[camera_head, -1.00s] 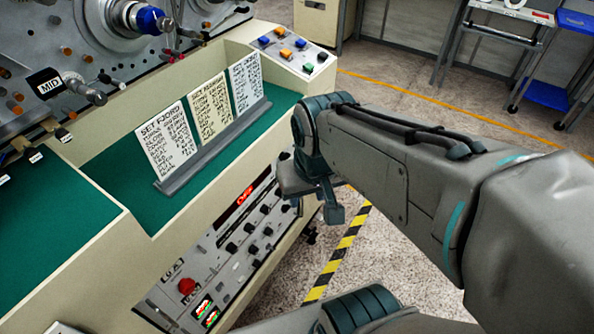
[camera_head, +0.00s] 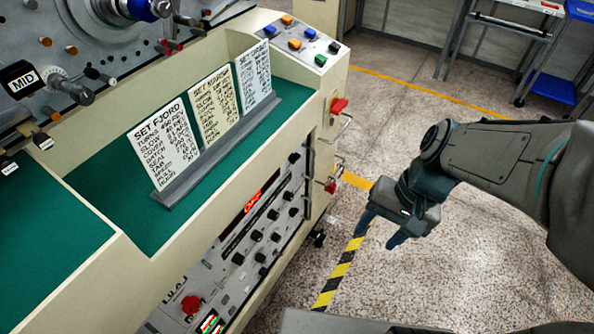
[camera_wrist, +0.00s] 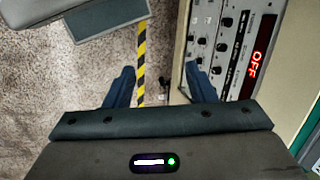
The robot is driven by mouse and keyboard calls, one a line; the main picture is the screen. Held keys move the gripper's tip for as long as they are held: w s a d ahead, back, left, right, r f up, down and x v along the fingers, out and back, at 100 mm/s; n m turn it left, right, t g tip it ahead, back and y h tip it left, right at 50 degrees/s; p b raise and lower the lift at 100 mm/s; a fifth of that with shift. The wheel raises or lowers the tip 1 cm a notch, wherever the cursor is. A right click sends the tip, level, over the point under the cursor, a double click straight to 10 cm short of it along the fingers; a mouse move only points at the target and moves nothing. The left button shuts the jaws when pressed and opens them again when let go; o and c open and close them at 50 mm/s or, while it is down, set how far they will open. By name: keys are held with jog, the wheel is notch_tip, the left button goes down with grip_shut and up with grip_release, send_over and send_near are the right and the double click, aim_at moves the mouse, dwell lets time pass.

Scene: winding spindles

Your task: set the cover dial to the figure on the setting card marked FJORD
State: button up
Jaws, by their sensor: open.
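The setting card headed SET FJORD (camera_head: 165,143) stands leftmost of three cards in a grey holder (camera_head: 215,158) on the green shelf. Its lines are too small to read surely. The panel on the machine's front (camera_head: 255,240) has a red OFF display (camera_head: 252,202) and several black knobs; it also shows in the wrist view (camera_wrist: 232,50). I cannot tell which knob is the cover dial. My gripper (camera_head: 380,230) is open and empty, to the right of the panel and apart from it, above the floor. In the wrist view its fingers (camera_wrist: 160,85) are spread.
A red mushroom button (camera_head: 190,304) sits low on the panel. A red switch (camera_head: 339,104) and metal handles (camera_head: 345,128) stick out from the machine's right side. A box of coloured buttons (camera_head: 305,40) is on top.

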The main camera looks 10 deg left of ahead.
jog(key=a+f+m+g+y+b, duration=0.3)
jog(key=a+f+y+b, duration=0.25)
jog(key=f, duration=0.35)
jog(key=m+t+y+b, duration=0.8)
jog(key=m+t+b, duration=0.45)
jog(key=m, duration=0.55)
send_near(277, 217)
jog(key=shift+g, duration=0.75)
jog(key=b+x, duration=0.1)
jog(key=x, duration=0.1)
jog(key=b+x, duration=0.1)
jog(key=x, duration=0.5)
jog(key=shift+w+d+r+b, duration=0.2)
jog(key=shift+w+b, duration=0.1)
jog(key=shift+b, duration=0.1)
jog(key=c, duration=1)
